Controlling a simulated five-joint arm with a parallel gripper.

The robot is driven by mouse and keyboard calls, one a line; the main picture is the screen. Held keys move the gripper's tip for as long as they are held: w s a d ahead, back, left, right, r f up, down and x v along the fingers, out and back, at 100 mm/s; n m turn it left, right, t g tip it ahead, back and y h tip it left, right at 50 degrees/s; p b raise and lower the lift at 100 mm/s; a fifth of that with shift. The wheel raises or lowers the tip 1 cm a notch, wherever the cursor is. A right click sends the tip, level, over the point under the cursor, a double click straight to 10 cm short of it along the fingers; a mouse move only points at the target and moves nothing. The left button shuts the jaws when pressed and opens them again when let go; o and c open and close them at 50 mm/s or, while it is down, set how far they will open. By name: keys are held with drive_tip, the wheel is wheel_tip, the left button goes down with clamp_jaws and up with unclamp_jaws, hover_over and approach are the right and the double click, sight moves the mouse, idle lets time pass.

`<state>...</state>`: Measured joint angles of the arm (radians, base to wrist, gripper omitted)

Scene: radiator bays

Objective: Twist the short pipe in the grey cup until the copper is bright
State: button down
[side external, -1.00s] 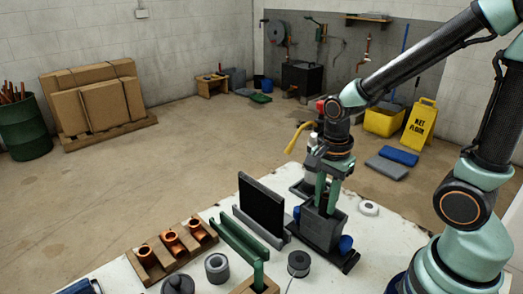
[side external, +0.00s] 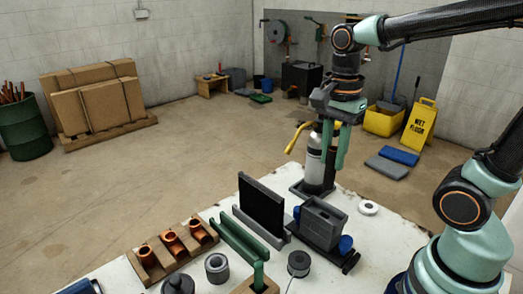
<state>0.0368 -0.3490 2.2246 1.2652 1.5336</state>
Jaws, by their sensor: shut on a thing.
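My gripper (side external: 334,150) is raised at the back of the white table, green fingers pointing down. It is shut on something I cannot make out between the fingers. It hangs above and behind a dark grey open box (side external: 322,221) with blue knobs. Copper fittings (side external: 172,240) sit in a wooden rack (side external: 151,269) at the left.
A silver cylinder (side external: 314,166) with a yellow nozzle stands behind the box, close to my fingers in the picture. A black upright panel (side external: 261,208) and green rail (side external: 240,239) stand mid-table. A wire spool (side external: 299,264) and dark lidded pot (side external: 178,285) are in front.

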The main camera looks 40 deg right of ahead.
wheel_tip(320, 180, up, 8)
drive_tip(key=shift+f, duration=0.15)
drive_tip(key=shift+w+a, duration=0.2)
drive_tip(key=w+a+f+n, duration=0.3)
drive_tip(key=w+a+f, duration=0.2)
drive_tip(key=w+a, duration=0.3)
drive_tip(key=w+a+f+n, duration=0.1)
drive_tip(key=a+f+n, duration=0.2)
drive_tip(key=a+f, duration=1.1)
drive_tip(key=shift+w+a+f, duration=0.3)
drive_tip(key=shift+f, duration=0.05)
drive_tip(key=shift+f, duration=0.15)
drive_tip(key=shift+f, duration=0.2)
drive_tip(key=shift+f, duration=0.1)
drive_tip(key=shift+f, duration=0.45)
